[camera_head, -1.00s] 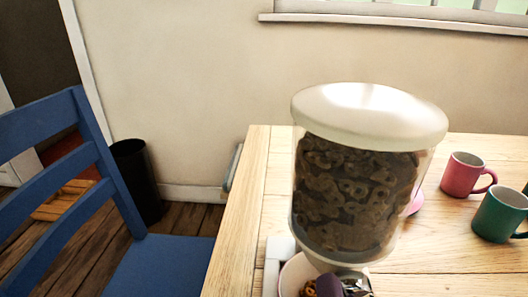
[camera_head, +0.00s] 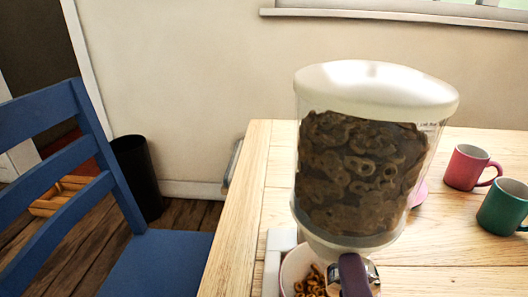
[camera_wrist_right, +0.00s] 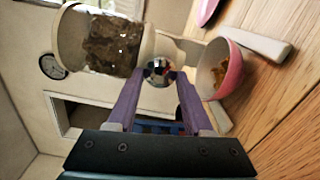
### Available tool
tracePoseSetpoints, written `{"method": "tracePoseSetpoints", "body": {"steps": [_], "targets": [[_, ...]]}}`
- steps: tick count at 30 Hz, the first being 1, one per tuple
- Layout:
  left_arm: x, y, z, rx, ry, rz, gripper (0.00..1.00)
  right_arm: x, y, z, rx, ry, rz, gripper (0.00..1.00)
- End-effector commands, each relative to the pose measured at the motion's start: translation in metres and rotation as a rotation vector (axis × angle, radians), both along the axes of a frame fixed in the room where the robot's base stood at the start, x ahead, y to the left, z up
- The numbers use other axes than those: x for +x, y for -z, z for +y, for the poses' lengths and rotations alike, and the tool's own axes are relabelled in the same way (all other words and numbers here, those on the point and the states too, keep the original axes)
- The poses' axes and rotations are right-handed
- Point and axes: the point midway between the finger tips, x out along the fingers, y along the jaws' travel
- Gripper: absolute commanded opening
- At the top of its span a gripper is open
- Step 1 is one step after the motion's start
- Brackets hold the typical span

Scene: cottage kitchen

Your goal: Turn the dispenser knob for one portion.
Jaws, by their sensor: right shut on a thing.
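The cereal dispenser (camera_head: 358,175) stands on the wooden table, its clear hopper holding brown rings under a cream lid. It also shows sideways in the wrist view (camera_wrist_right: 108,42). Its shiny metal knob (camera_wrist_right: 158,73) is low on the front. My right gripper's purple fingers (camera_wrist_right: 157,82) are shut on the knob; in the head view a purple finger (camera_head: 354,276) shows in front of it. A pink bowl (camera_head: 290,266) sits under the outlet with some cereal rings in it, and also shows in the wrist view (camera_wrist_right: 234,68). My left gripper is out of view.
A pink mug (camera_head: 466,168) and a green mug (camera_head: 502,206) stand on the table to the right. A blue chair (camera_head: 155,265) is left of the table, with a black bin (camera_head: 136,178) behind. The table's left strip is clear.

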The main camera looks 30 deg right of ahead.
Motion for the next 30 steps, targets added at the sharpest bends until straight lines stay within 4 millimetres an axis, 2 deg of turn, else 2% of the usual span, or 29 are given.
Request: {"method": "tracePoseSetpoints", "body": {"steps": [9, 10, 18, 26, 30], "targets": [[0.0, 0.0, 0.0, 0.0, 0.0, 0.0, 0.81, 0.0, 0.001, 0.0, 0.001, 0.0, 0.004, 0.0], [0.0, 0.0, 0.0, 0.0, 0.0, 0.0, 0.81, 0.0, 0.001, 0.0, 0.001, 0.0, 0.004, 0.52], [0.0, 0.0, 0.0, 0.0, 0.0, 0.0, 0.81, 0.0, 0.001, 0.0, 0.0, 0.0, 0.002, 0.81], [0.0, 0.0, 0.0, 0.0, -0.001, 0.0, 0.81, -0.001, 0.001, 0.001, 0.0, 0.0, 0.001, 0.81], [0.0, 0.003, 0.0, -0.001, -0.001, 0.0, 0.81, -0.013, 0.002, 0.008, 0.001, -0.001, 0.006, 0.81]]}}
